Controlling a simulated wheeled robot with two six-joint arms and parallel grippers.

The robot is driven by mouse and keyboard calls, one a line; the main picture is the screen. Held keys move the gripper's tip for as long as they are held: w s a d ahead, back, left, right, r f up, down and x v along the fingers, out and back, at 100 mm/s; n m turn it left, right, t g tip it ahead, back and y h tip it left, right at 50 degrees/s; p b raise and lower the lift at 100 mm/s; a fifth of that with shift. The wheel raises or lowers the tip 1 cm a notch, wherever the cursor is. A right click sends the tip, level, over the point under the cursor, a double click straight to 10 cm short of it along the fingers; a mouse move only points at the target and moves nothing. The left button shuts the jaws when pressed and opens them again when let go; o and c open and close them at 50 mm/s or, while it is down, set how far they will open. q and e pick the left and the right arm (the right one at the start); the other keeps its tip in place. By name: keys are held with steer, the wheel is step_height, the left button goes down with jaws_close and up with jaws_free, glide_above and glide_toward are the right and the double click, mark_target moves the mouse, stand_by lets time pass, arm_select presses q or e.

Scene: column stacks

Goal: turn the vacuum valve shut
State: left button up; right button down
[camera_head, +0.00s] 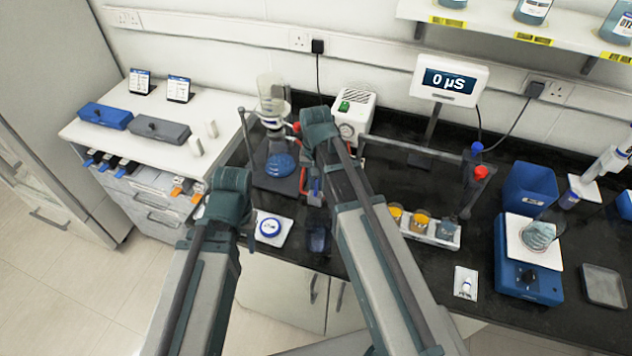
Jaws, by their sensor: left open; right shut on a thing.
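The white vacuum pump (352,112) with a round gauge and a green switch stands at the back wall. A clear glass vessel (272,92) stands to its left, with a small red part (297,128) beside it. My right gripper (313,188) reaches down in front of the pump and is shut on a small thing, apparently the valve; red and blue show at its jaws. My wrist hides much of it, so the handle's angle cannot be told. My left gripper (243,238) is open, to the left and nearer, with its fingertips mostly hidden.
A blue-filled round flask (281,165) sits close left of my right gripper. A white pad (270,228) with a blue-ringed disc lies at the front.

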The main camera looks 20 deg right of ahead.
mark_target(316, 186)
steer(key=shift+m, duration=1.1)
steer(key=c, duration=0.9)
jaws_free()
steer(key=shift+r, duration=0.1)
step_height(316, 186, up, 14)
steer(key=p, duration=1.3)
steer(key=shift+f+p, duration=0.2)
steer(key=shift+p, duration=0.2)
